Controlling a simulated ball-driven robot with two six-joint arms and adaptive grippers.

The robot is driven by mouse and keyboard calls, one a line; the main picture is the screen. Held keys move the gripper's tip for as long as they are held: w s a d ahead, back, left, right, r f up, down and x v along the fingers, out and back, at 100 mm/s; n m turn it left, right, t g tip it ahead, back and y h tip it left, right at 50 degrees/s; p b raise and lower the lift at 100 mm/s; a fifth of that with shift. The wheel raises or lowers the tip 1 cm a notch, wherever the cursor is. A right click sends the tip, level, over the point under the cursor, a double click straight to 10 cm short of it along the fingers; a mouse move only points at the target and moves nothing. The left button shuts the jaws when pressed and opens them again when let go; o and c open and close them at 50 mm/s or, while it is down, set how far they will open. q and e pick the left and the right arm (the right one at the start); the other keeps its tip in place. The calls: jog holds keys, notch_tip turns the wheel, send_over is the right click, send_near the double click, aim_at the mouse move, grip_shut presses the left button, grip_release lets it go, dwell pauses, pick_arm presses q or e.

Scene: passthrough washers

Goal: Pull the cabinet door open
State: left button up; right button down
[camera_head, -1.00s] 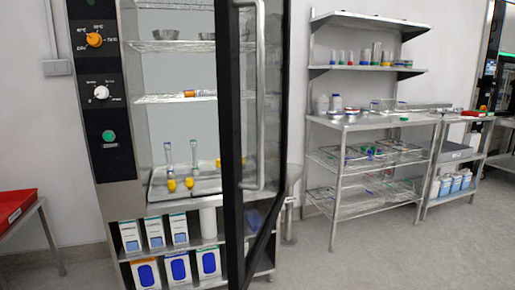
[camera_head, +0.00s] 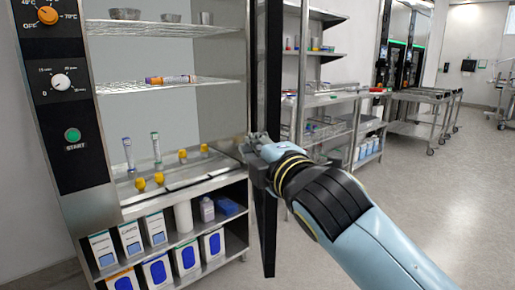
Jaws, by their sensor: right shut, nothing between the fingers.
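The cabinet (camera_head: 62,153) stands at the left with its front open and its inside in view. Its black-framed door (camera_head: 267,70) is swung far out and shows nearly edge-on at the middle. A long vertical metal handle (camera_head: 301,70) runs along the door's right side. My right arm comes in from the lower right. My right gripper (camera_head: 256,148) is shut and empty at the door's edge, its fingers on the cabinet side of the frame. I cannot tell whether it touches the door. My left gripper is not in view.
Inside the cabinet are wire shelves (camera_head: 165,85) with metal bowls (camera_head: 125,14) and tubes, and boxes (camera_head: 156,228) on the lower shelves. Steel shelving (camera_head: 322,100) stands behind the door. The floor (camera_head: 435,195) at the right is clear.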

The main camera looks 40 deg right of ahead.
jog(key=w+d, duration=0.5)
jog(key=w, duration=0.1)
jog(key=shift+d, duration=0.1)
dwell(0.4)
